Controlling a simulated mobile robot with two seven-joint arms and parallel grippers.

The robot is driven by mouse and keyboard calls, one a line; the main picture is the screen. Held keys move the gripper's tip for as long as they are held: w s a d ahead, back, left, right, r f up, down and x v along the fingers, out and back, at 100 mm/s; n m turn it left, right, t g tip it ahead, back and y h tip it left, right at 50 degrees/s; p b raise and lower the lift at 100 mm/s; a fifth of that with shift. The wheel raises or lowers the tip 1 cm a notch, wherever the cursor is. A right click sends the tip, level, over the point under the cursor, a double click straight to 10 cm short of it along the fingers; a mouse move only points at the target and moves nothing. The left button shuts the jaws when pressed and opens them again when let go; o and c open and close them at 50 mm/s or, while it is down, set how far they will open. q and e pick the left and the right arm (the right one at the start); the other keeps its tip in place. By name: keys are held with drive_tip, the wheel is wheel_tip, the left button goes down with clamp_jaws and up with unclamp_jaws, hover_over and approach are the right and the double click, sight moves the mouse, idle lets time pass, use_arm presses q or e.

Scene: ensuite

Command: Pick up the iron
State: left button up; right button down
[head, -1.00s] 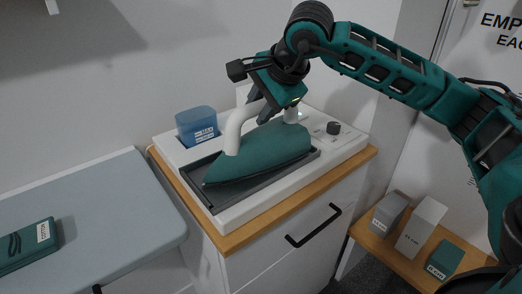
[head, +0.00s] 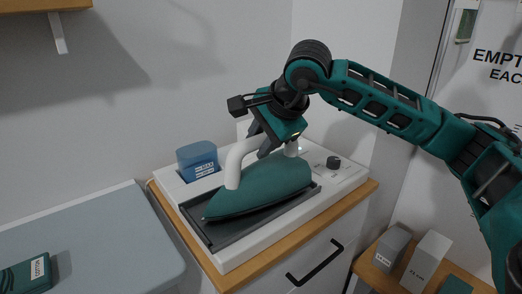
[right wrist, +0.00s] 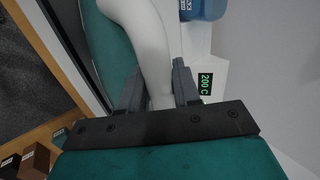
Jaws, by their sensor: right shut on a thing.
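The iron (head: 262,188) has a green body and a white arched handle. It sits on the dark rest plate (head: 214,232) of a white station (head: 236,258) on a wood-topped cabinet. My right gripper (head: 267,142) comes down on the handle from above and is shut on it. In the right wrist view the two dark fingers (right wrist: 157,88) stand on either side of the white handle (right wrist: 147,45). In the head view the iron looks level, and I cannot tell whether its sole touches the plate. My left gripper is not in view.
A blue water tank (head: 198,160) stands at the station's back left, and a dark knob (head: 333,162) at its right. Boxes (head: 427,258) stand on a low shelf at right. A wall shelf (head: 40,5) hangs upper left.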

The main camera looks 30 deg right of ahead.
wheel_tip(320, 180, up, 20)
drive_tip(key=p, duration=0.3)
drive_tip(key=shift+f, duration=0.15)
drive_tip(key=c, duration=1.4)
unclamp_jaws()
drive_tip(key=shift+f, duration=0.1)
clamp_jaws()
